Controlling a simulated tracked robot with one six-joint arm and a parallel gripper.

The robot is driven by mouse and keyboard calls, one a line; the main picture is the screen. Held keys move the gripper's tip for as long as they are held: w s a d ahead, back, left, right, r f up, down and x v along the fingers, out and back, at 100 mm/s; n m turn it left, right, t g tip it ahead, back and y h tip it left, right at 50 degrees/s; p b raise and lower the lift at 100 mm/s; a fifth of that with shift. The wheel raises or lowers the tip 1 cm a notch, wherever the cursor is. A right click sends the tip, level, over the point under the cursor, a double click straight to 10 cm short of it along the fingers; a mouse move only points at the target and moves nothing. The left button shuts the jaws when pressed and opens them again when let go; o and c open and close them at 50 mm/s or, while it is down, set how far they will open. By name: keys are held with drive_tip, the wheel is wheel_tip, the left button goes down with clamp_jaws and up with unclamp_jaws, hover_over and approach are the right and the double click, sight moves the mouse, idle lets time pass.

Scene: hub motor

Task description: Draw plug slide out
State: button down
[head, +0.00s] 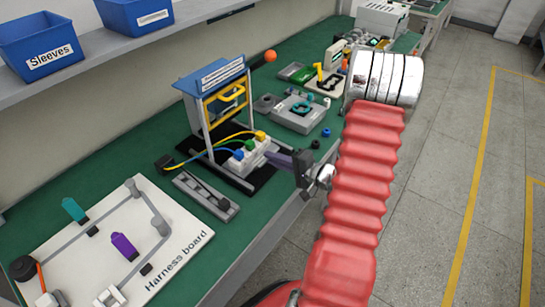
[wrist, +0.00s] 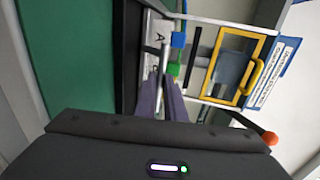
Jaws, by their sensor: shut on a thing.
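The plug slide (head: 245,163) is a pale block with yellow, green and blue plugs on top, at the front of the test fixture (head: 218,95). Coloured wires run from the plugs to the left. My gripper (head: 270,156) reaches it from the right, with dark purple fingers at its front end. In the wrist view my gripper (wrist: 163,82) has its fingers close together around a thin grey part of the plug slide (wrist: 164,55). The exact grip is small and partly hidden by the fingers. The green and blue plugs show just beyond the fingertips.
The fixture's yellow-framed door (wrist: 232,62) stands behind the slide. A grey rail (head: 205,194) and the harness board (head: 130,250) lie to the left. A grey tray (head: 298,115) lies to the right. The bench's front edge is beneath my gripper.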

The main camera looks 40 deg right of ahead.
drive_tip(key=shift+a+f, duration=0.1)
drive_tip(key=shift+f, duration=0.15)
drive_tip(key=c, duration=2.2)
unclamp_jaws()
drive_tip(key=o, duration=0.4)
drive_tip(key=shift+r, duration=0.15)
drive_tip(key=shift+c, duration=0.2)
drive_tip(key=v, duration=1.3)
drive_tip(key=shift+s, duration=0.4)
drive_tip(key=shift+d, duration=0.2)
